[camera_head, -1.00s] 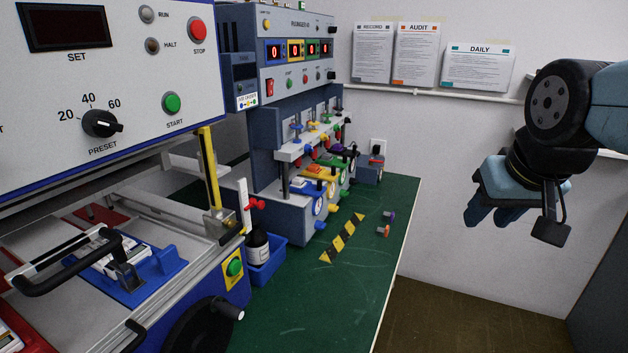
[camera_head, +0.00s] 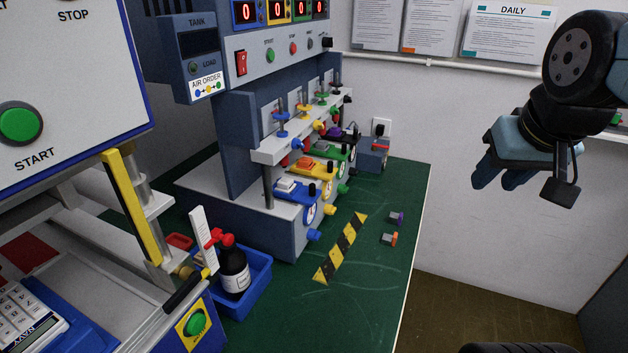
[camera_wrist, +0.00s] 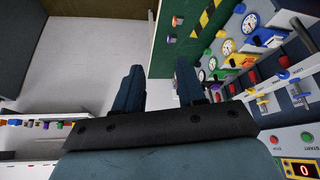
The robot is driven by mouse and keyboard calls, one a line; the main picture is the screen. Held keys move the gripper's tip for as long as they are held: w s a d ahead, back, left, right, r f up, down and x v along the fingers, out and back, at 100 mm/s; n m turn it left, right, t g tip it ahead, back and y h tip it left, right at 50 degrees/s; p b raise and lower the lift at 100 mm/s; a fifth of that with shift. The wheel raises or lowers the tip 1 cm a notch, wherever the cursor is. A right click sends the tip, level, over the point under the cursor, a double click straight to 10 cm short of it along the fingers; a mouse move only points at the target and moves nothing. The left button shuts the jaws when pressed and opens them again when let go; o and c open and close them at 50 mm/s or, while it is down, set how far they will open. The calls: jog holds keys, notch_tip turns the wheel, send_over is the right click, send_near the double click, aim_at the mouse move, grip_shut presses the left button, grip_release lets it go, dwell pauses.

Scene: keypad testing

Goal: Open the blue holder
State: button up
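The blue holder (camera_head: 299,192) is in the head view, at the near end of a row of coloured holders on the grey plunger machine. My gripper (camera_head: 502,178) is raised at the right, well away from the holder, in front of the white wall. In the wrist view my gripper (camera_wrist: 160,82) has its two fingers apart with nothing between them.
Yellow (camera_head: 315,170), green and purple holders stand behind the blue one. A blue bin (camera_head: 259,283) with a dark bottle (camera_head: 234,271) stands at the front. Striped tape (camera_head: 343,247) and two small knobs lie on the green bench (camera_head: 360,300). A large press fills the left.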

jog(key=m+g+y, duration=0.5)
jog(key=m+y, duration=1.3)
send_near(313, 195)
jog(key=a, duration=0.3)
jog(key=w+a+r, duration=0.1)
jog(key=a, duration=0.6)
jog(key=shift+w+a+r, duration=0.1)
jog(key=shift+w+r, duration=0.05)
jog(key=shift+w, duration=0.05)
grip_shut()
